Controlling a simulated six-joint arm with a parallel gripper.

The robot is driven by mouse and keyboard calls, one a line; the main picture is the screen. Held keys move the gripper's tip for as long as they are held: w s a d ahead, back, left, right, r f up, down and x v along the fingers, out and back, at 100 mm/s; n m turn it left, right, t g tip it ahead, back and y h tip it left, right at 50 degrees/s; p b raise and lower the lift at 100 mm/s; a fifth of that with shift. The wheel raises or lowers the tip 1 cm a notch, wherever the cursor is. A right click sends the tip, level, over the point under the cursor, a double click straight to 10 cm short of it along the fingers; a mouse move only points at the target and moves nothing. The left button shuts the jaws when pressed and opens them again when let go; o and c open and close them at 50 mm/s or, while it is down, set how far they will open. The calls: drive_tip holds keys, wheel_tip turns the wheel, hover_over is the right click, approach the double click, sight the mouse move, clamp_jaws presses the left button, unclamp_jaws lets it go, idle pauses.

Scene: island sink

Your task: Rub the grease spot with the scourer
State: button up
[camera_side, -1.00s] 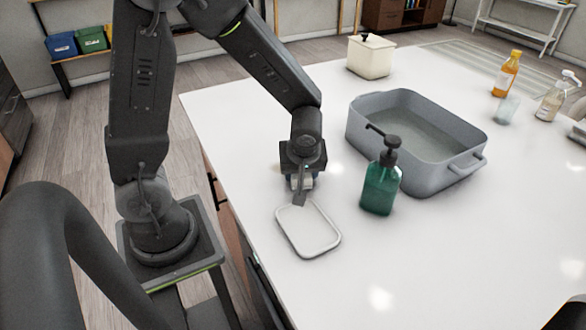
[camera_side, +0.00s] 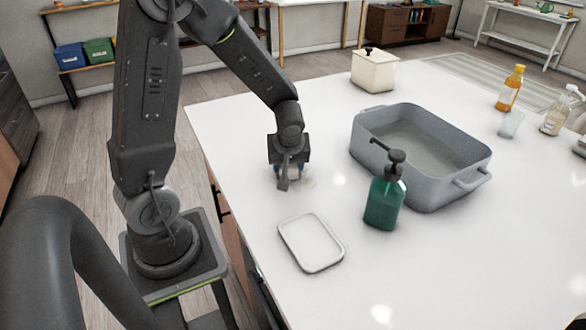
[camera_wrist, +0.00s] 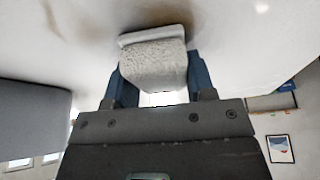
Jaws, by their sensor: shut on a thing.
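My gripper (camera_side: 287,184) is low over the white counter, behind the tray in the side view. In the wrist view, its blue fingers (camera_wrist: 160,85) are shut on the pale, rough scourer (camera_wrist: 153,64), one on each side. The scourer is at or very near the counter; I cannot tell if it touches. A brownish smear, the grease spot (camera_wrist: 185,16), shows on the counter just beyond the scourer in the wrist view. In the side view my gripper mostly hides the scourer, and I cannot make out the spot.
A shallow white tray (camera_side: 283,236) lies in front of my gripper. A green pump bottle (camera_side: 383,204) and a grey basin (camera_side: 436,193) stand to the right. A cream lidded canister (camera_side: 374,75) is at the back. The counter's left edge is close; its front right is clear.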

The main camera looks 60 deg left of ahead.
sight(310, 188)
drive_tip(key=shift+a, duration=0.45)
drive_tip(key=shift+a+f, duration=0.1)
drive_tip(key=shift+a, duration=1.05)
drive_tip(key=shift+w, duration=0.75)
drive_tip(key=shift+d, duration=6.05)
wheel_tip(310, 188, up, 8)
